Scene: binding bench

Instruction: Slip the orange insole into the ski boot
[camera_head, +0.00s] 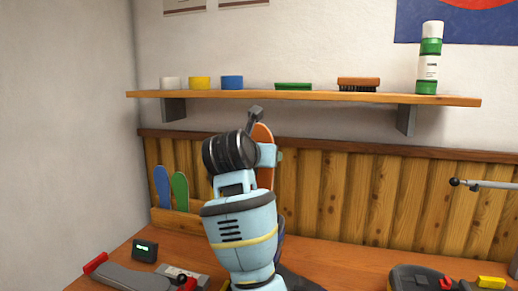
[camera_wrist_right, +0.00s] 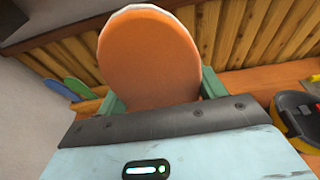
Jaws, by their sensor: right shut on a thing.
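The orange insole (camera_head: 264,143) stands upright behind my right gripper (camera_head: 268,156), its top showing above the jaws. In the right wrist view the insole (camera_wrist_right: 150,55) fills the middle, with the greenish fingers of my right gripper (camera_wrist_right: 163,90) on either side of it. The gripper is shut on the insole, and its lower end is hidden. I cannot make out the ski boot for sure. A dark shape (camera_head: 281,229) shows partly behind my right arm, mostly hidden. My left gripper is not in view.
A blue insole (camera_head: 162,187) and a green insole (camera_head: 180,191) stand in a wooden rack at the left. A shelf (camera_head: 300,97) with tins, brushes and a bottle hangs above. A small display (camera_head: 144,250) and a black-yellow device (camera_head: 420,279) are on the bench.

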